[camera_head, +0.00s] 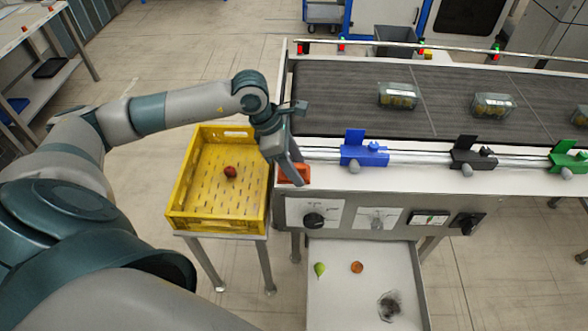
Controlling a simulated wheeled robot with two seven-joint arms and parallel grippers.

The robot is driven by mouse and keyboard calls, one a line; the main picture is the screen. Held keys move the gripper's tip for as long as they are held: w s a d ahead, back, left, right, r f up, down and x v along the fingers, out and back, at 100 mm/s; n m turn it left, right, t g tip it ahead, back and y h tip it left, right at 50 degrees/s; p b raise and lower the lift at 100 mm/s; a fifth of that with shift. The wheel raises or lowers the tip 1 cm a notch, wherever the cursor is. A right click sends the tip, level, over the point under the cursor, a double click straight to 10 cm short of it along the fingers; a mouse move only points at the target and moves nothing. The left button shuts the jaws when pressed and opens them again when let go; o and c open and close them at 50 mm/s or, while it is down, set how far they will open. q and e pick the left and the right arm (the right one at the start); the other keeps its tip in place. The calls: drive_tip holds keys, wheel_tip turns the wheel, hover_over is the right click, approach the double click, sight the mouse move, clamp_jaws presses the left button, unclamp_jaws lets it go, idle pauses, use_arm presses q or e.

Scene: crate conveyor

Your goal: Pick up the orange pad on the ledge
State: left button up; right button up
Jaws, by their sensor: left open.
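The orange pad (294,174) lies at the left end of the white ledge (340,178) that runs along the front of the conveyor. My left gripper (297,174) is open, pointing down right at the pad. Its fingers cover part of the pad, and I cannot tell whether they touch it. My right gripper is not in view.
A yellow crate (187,220) with a red fruit (230,172) stands left of the conveyor. Blue (364,154), black (473,157) and green (568,158) clamps line a rail behind the ledge. Clear boxes (398,96) sit on the dark belt (340,95). A lower tray (335,300) holds loose items.

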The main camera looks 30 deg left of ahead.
sight(302, 164)
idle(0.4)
use_arm(q)
drive_tip(key=c, duration=0.7)
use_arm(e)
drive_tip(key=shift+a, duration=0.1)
use_arm(q)
drive_tip(key=shift+r, duration=0.1)
